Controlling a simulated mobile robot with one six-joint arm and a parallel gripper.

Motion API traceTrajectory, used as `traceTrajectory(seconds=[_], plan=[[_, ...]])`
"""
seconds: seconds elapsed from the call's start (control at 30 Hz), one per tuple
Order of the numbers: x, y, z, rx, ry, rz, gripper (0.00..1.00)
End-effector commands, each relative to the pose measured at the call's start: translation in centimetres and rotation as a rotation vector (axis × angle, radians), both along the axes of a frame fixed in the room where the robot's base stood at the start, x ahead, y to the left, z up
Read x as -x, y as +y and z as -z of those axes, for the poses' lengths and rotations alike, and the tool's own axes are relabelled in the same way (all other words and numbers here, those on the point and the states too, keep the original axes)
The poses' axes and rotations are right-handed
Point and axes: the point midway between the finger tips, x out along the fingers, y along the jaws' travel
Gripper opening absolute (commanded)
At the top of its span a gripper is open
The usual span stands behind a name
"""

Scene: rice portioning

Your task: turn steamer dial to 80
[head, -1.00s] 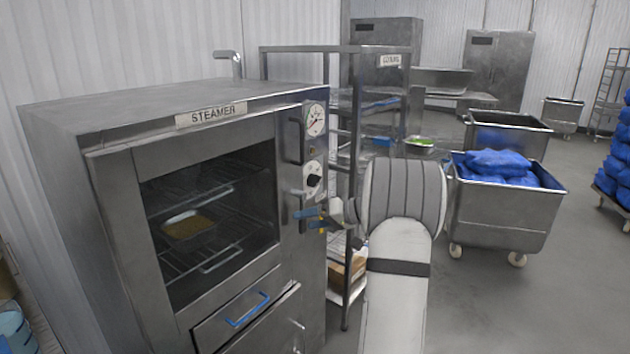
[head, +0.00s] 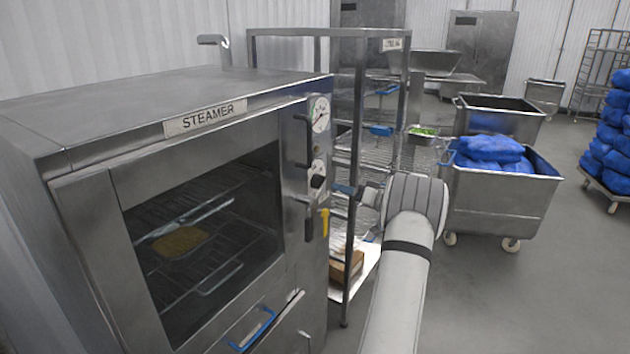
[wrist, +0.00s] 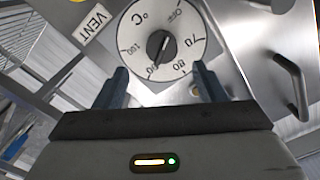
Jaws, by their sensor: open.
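The steamer (head: 100,100) stands at the left with its door shut. Its temperature dial (head: 317,168) is on the right of its front, below a round gauge (head: 320,113). In the wrist view the dial face (wrist: 185,25) is white and upside down, with a black knob (wrist: 160,45) in its middle. The knob's pointer is at about the 90 mark, with 80 beside it. My gripper (wrist: 160,67) is open, its fingers apart in front of the dial's lower-picture edge, with nothing held. In the head view my gripper (head: 345,189) is level with the dial, just right of it.
A yellow-handled part (head: 324,222) sits below the dial. A wire rack (head: 350,130) stands close behind my arm. A metal cart (head: 500,205) with blue bags is at the right. A VENT label (wrist: 87,30) is near the dial.

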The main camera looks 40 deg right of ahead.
Motion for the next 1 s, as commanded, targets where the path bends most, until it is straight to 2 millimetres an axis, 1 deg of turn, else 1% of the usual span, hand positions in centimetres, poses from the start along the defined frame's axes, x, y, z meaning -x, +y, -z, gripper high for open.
traceTrajectory(seconds=[0.1, 0.3, 0.5, 0.6, 0.83, 1.0], plan=[[-1.7, 0.8, -0.3, 0.0, -0.001, -0.005, 0.65], [-4.8, 2.2, -0.3, 0.0, 0.0, -0.007, 0.65], [-6.8, 3.0, -0.2, 0.0, 0.0, -0.009, 0.65], [-7.1, 3.2, -0.1, 0.0, 0.001, -0.008, 0.65], [-7.1, 3.2, 0.0, 0.0, 0.0, -0.009, 0.64], [-7.1, 3.3, 0.0, 0.0, 0.001, -0.009, 0.5]])
